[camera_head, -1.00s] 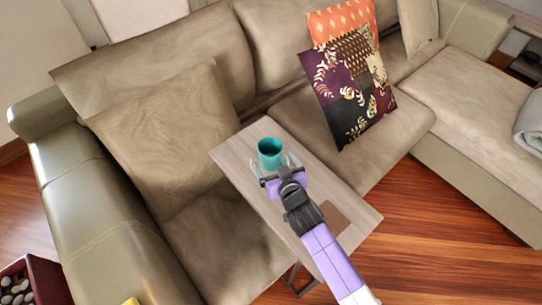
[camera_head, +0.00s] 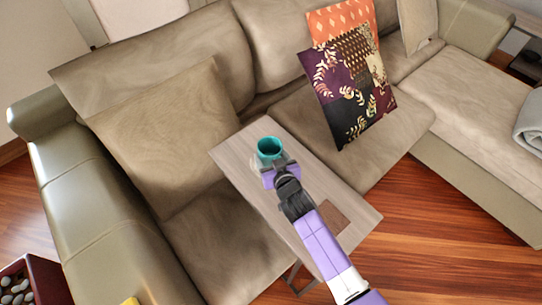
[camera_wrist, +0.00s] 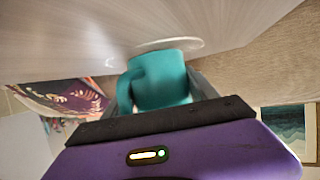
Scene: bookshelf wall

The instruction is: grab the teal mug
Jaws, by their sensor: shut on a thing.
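The teal mug (camera_head: 268,148) is at the far left end of the narrow wooden side table (camera_head: 240,148). In the wrist view the mug (camera_wrist: 160,82) sits between the two fingers of my gripper (camera_wrist: 158,92), with its handle toward the left. My gripper (camera_head: 272,160) is shut on the mug. A pale round disc (camera_wrist: 170,44) shows beside the mug's end in the wrist view. I cannot tell whether the mug touches the table.
A beige sofa (camera_head: 215,240) surrounds the table on the far and left sides. A patterned cushion (camera_head: 348,85) leans on the seat. A brown square (camera_head: 325,215) lies on the table's near end. Open wooden floor (camera_head: 440,255) is at the right.

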